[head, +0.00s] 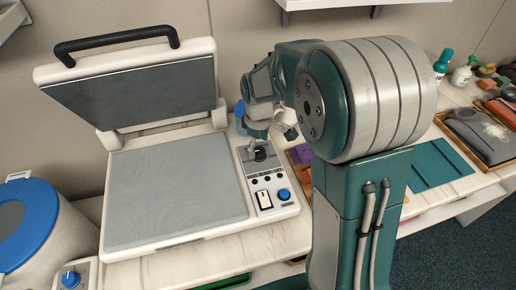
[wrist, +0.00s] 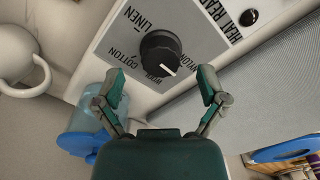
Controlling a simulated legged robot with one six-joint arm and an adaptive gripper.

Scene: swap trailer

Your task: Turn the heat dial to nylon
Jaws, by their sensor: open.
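The heat dial (wrist: 160,53) is a round black knob with a white pointer line, on the grey panel of the heat press (head: 177,190). Linen, cotton, wool and nylon are printed around it. In the wrist view the pointer points down and right, between the wool and nylon labels; the exact setting is hard to tell. My gripper (wrist: 157,86) is open, with its teal-padded fingers apart, just below the dial in that view and not visibly touching it. In the head view my gripper (head: 268,138) hangs over the dial (head: 262,153), partly covering it.
The press lid (head: 135,92) stands open over the grey bed. A rocker switch (head: 264,199) and a blue knob (head: 284,194) sit on the same panel. A blue-lidded drum (head: 25,222) stands left. A blue-capped bottle (wrist: 88,140) is near my left finger in the wrist view.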

